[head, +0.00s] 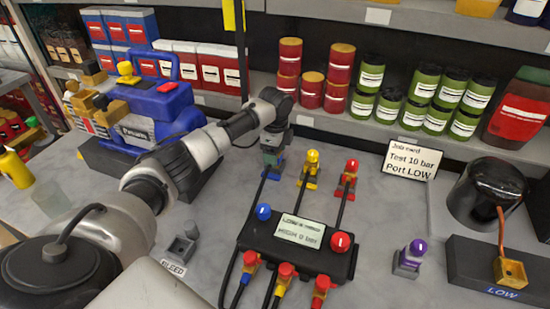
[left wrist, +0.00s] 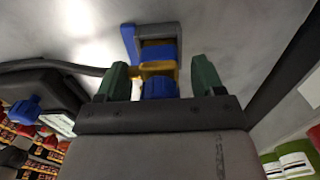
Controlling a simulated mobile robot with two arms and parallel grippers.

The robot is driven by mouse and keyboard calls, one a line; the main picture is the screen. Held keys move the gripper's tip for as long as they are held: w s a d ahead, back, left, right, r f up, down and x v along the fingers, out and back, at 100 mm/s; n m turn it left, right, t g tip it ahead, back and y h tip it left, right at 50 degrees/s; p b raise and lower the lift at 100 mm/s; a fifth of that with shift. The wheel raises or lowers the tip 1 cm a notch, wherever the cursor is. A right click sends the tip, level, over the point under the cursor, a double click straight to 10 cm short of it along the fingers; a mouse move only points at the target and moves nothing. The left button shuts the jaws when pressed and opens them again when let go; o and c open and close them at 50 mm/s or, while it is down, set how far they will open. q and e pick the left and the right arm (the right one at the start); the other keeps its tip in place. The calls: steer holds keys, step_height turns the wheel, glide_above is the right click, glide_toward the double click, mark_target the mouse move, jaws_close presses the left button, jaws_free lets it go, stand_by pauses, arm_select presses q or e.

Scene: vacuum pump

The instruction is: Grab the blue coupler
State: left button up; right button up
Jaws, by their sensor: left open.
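My left gripper (head: 273,144) points down over the blue coupler at the back left of the manifold. In the left wrist view the gripper's two green fingers (left wrist: 162,78) are apart. The blue coupler (left wrist: 160,88) with its yellow collar (left wrist: 158,70) sits between them, with small gaps visible at the sides. Beyond it is a blue and grey holder (left wrist: 155,45). In the head view the gripper hides most of the blue coupler; its base (head: 271,173) shows below the fingers. My right gripper is not in view.
A yellow coupler (head: 312,165) and a red coupler (head: 350,172) stand to the right, with hoses to the black gauge manifold (head: 265,240). A purple coupler (head: 413,252) stands farther right. A sign (head: 412,162) reads "Test 10 bar Port LOW". A blue vacuum pump (head: 155,105) stands left.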

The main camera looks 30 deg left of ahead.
arm_select(q)
steer(key=shift+f, duration=0.3)
steer(key=c, duration=1.1)
steer(key=shift+r, duration=0.1)
steer(key=shift+c, duration=0.2)
